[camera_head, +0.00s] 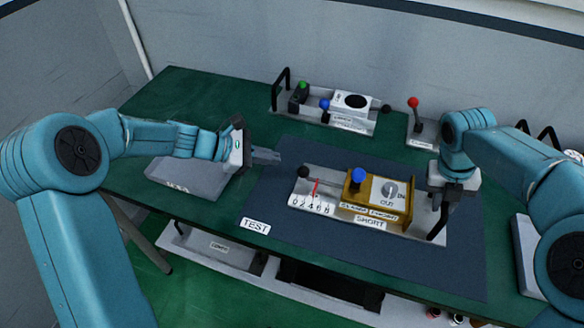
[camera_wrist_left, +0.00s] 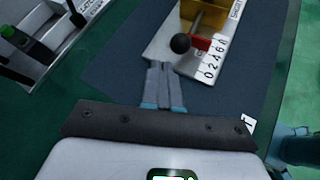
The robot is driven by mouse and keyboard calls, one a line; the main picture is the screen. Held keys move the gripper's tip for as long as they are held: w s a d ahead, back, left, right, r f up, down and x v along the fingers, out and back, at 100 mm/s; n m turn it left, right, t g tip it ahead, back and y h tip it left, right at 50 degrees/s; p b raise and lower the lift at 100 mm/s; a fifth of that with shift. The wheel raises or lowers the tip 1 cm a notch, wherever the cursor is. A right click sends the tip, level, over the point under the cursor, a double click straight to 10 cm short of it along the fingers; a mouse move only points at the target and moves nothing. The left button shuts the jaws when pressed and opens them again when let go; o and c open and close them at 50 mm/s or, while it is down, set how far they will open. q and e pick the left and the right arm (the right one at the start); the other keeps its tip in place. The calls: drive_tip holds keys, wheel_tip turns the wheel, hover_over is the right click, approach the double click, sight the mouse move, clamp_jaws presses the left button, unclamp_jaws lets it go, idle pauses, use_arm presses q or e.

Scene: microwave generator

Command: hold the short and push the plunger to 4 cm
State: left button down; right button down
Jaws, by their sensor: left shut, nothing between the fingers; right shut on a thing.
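The short (camera_head: 372,192) is a yellow block with a blue knob on a pale base, lying on the dark mat. Its black plunger knob (camera_head: 303,172) points left, and it also shows in the left wrist view (camera_wrist_left: 181,43). A red pointer (camera_head: 316,187) stands by the 0–8 scale (camera_head: 311,204), around the middle numbers; I cannot read it exactly. My left gripper (camera_head: 279,157) is shut and empty, to the left of the knob and apart from it. My right gripper (camera_head: 440,182) is shut on the short's black handle (camera_head: 439,222) at the right end; its fingertips are mostly hidden.
A grey box (camera_head: 188,178) lies under my left forearm. Behind the mat stands a tray (camera_head: 327,118) of parts with green and blue knobs. A red-knobbed lever (camera_head: 414,115) stands back right. The mat (camera_head: 265,200) is clear left of the short.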

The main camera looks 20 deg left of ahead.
use_arm(q)
drive_tip(key=v, duration=0.6)
drive_tip(key=shift+s+a+r, duration=0.15)
drive_tip(key=shift+a+r, duration=0.05)
drive_tip(key=shift+a, duration=0.1)
use_arm(e)
drive_tip(key=shift+f, duration=0.1)
drive_tip(key=c, duration=0.9)
unclamp_jaws()
drive_tip(key=r, duration=0.4)
drive_tip(key=a+r, duration=0.1)
drive_tip(key=r, duration=0.3)
drive_tip(key=a+r, duration=0.1)
drive_tip(key=r, duration=0.3)
drive_tip(key=shift+a, duration=0.2)
use_arm(q)
drive_tip(key=shift+s, duration=0.1)
use_arm(e)
drive_tip(key=shift+s+f, duration=0.15)
